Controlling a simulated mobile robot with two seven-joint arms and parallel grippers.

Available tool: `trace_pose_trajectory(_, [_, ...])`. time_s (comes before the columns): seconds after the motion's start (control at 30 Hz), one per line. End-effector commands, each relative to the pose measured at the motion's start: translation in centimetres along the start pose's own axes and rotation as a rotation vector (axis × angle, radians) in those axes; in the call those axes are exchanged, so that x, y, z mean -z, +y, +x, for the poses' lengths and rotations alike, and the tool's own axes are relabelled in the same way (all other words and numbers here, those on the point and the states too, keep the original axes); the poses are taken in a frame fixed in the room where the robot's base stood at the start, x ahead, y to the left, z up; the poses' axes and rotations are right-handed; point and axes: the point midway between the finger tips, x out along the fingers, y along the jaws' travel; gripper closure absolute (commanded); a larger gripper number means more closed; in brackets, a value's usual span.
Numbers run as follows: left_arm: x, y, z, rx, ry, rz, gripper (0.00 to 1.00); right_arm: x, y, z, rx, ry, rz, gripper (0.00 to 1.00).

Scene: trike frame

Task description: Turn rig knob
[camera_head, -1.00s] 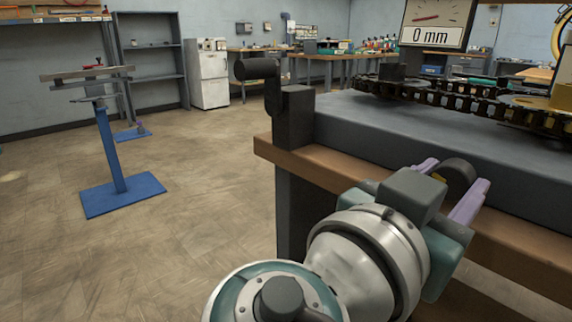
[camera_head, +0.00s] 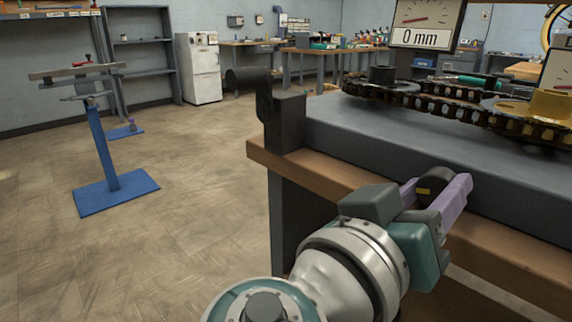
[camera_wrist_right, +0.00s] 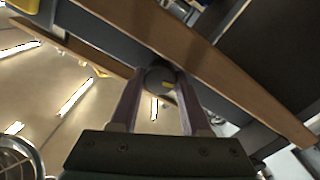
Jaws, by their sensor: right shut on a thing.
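The rig knob (camera_head: 432,178) is a dark round knob with a yellow mark, on the front side of the grey rig (camera_head: 400,145). My right gripper (camera_head: 441,183) is shut on it, with one purple finger on each side. In the right wrist view the knob (camera_wrist_right: 158,76) sits between the two fingertips (camera_wrist_right: 162,82), its yellow mark showing at the right. The fingers hide parts of the knob's sides. A dial gauge (camera_head: 425,22) above the rig reads 0 mm. My left gripper is not in view.
A wooden ledge (camera_head: 320,174) runs along the rig's front below the knob. A blue stand (camera_head: 108,150) stands on the open floor at left.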

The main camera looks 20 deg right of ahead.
Motion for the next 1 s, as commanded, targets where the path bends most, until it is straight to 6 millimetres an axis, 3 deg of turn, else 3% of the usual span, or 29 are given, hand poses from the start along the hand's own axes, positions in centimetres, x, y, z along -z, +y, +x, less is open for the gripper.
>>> trace_pose_trajectory(0.57, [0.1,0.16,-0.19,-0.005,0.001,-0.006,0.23,0.07,0.01,0.02,-0.001,0.002,-0.04,1.0])
trace_pose_trajectory(0.6, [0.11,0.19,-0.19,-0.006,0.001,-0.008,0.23,0.07,0.01,0.02,-0.001,0.002,-0.04,0.51])
trace_pose_trajectory(0.83, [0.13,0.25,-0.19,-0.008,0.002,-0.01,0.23,0.05,0.0,0.01,0.0,0.001,-0.04,0.25])
trace_pose_trajectory(1.0, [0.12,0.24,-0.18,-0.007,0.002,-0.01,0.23,0.02,-0.01,0.0,0.0,0.0,-0.04,0.23])
